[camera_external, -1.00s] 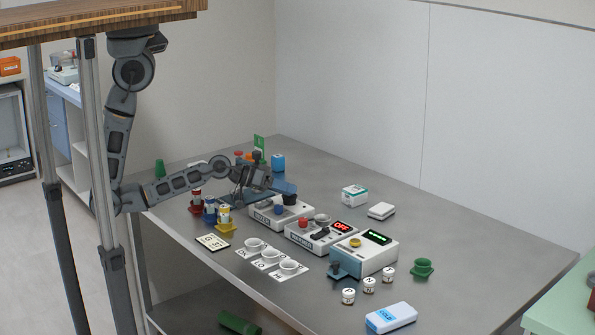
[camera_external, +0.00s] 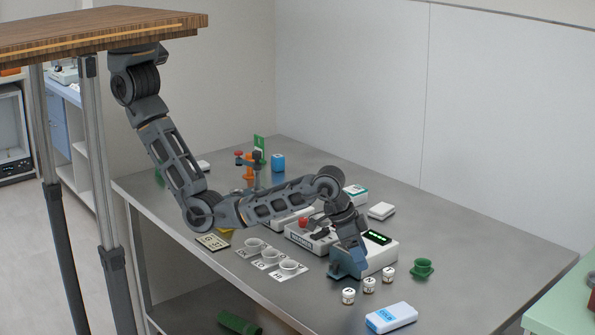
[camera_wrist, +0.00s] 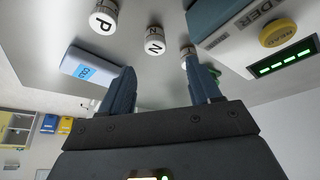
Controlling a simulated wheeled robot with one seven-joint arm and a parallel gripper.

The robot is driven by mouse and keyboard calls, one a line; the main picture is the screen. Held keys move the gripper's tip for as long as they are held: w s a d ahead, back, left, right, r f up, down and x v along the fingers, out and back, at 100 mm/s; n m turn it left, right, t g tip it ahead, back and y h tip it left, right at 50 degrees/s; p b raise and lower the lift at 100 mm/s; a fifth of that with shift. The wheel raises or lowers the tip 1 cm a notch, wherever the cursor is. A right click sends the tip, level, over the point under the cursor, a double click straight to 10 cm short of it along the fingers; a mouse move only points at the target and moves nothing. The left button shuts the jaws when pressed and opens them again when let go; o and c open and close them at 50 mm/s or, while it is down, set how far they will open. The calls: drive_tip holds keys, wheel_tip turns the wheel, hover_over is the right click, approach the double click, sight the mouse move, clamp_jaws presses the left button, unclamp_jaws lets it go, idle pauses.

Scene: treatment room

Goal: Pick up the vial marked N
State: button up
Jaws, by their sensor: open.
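Three small white vials with dark marks stand in a row near the table's front right. In the wrist view the middle vial (camera_wrist: 154,40) reads as N; it also shows in the external view (camera_external: 369,285). The vial marked P (camera_wrist: 104,17) is to its left and also shows in the external view (camera_external: 348,296). The third vial (camera_external: 388,274) is partly hidden in the wrist view and its letter is unclear there. My gripper (camera_external: 347,264) is open and empty, left of the vials and apart from them. Its two fingers (camera_wrist: 164,80) point towards the row.
A reader box (camera_external: 380,256) with a green display stands close behind my gripper. White cups (camera_external: 289,266) stand on cards at left.

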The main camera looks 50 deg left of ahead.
sight(367, 280)
drive_tip(key=x, duration=0.5)
drive_tip(key=s+x, duration=0.1)
drive_tip(key=x, duration=0.1)
drive_tip(key=shift+w+f+p, duration=0.1)
drive_tip(key=shift+f+p, duration=0.3)
drive_tip(key=shift+f, duration=0.1)
drive_tip(key=shift+c, duration=0.2)
drive_tip(key=c, duration=1.1)
